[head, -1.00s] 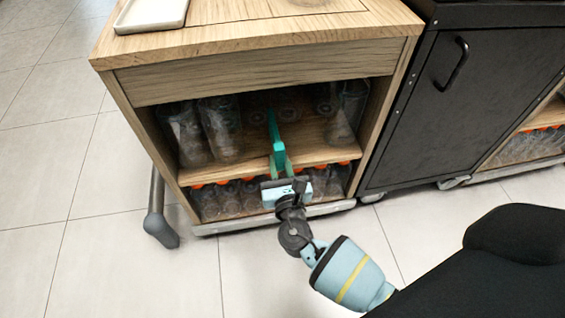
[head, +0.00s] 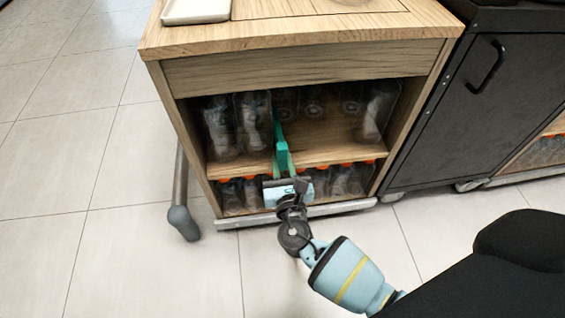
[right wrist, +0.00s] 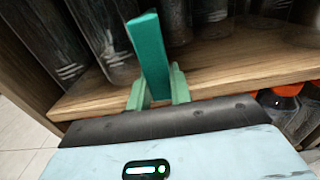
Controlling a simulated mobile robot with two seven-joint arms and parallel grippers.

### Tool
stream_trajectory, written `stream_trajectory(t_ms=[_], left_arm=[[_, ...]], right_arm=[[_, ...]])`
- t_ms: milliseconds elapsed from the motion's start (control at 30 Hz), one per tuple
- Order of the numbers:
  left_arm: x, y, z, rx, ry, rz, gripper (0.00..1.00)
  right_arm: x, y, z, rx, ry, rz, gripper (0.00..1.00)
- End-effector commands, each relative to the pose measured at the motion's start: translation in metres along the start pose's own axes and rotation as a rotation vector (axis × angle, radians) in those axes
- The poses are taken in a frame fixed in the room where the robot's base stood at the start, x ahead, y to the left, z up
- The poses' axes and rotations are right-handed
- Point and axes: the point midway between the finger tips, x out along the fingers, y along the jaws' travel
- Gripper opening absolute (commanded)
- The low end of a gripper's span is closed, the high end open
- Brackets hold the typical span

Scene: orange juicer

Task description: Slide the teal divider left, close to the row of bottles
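The teal divider (head: 278,133) stands upright on the upper shelf of the wooden cabinet, just right of the row of clear bottles (head: 252,123) at the shelf's left. My right gripper (head: 284,168) reaches in from the front at the shelf edge, its green fingers on either side of the divider's near end. In the right wrist view the divider (right wrist: 149,52) stands between the two fingers (right wrist: 159,92), which appear closed on it. A bottle (right wrist: 101,38) stands close on its left there; the exact gap is hard to judge. My left gripper is not in view.
Another clear bottle (head: 378,112) stands at the shelf's right end, with open shelf (head: 325,142) between. Orange-capped bottles (head: 341,180) fill the lower level, below my gripper. The cabinet's side walls bound the shelf. A black cabinet (head: 450,105) stands to the right.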

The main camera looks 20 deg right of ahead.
Motion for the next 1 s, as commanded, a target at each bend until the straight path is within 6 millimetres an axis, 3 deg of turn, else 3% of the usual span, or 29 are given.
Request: stream_trajectory(t_ms=[33, 133, 467, 1000], left_arm=[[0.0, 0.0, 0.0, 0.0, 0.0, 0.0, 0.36], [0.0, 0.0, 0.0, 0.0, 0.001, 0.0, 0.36], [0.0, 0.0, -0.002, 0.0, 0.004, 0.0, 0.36], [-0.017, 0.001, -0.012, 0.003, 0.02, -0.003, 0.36]], right_arm=[[-0.001, 0.0, -0.002, 0.0, 0.003, 0.001, 0.23], [-0.001, 0.0, -0.001, 0.0, 0.003, 0.001, 0.36], [-0.003, 0.0, 0.0, 0.0, 0.001, 0.0, 0.37], [-0.073, -0.001, 0.0, 0.0, 0.002, 0.0, 0.37]])
